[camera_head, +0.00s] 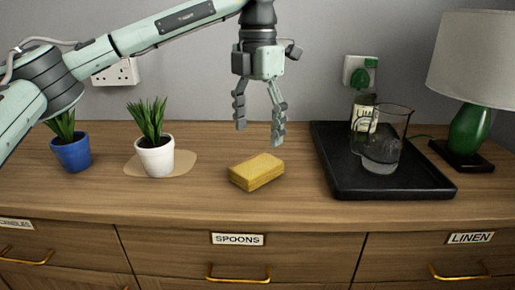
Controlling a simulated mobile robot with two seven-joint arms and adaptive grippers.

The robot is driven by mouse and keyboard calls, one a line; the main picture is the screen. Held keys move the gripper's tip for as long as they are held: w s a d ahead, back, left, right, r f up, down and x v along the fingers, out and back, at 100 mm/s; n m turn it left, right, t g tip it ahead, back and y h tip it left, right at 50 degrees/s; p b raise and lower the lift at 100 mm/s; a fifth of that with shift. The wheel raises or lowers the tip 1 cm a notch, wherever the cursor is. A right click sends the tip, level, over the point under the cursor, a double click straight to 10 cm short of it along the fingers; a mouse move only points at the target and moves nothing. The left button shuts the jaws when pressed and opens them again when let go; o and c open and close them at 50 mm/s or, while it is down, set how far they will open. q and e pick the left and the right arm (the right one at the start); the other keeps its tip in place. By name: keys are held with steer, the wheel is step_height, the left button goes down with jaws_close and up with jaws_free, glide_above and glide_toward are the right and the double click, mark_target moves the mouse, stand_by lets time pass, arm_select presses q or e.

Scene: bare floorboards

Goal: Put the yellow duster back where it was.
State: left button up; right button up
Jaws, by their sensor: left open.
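The yellow duster (257,172) is a thick folded-looking block lying flat on the wooden sideboard top, near the middle. My left gripper (259,133) points down above and just behind it in the picture, with its fingers apart and nothing between them. The gripper and the duster look apart. A pale rounded patch (184,163) shows on the wood to the left, with a white pot (155,160) holding a green plant standing on it. My right gripper is not in view.
A blue pot (71,153) with a plant stands at the left, partly behind my arm. A black tray (400,189) at the right holds a glass jug (382,145) and a labelled bottle (364,115). A green lamp (470,130) stands far right. Labelled drawers (237,240) are below.

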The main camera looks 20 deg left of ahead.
arm_select(q)
steer(key=shift+r, duration=2.7)
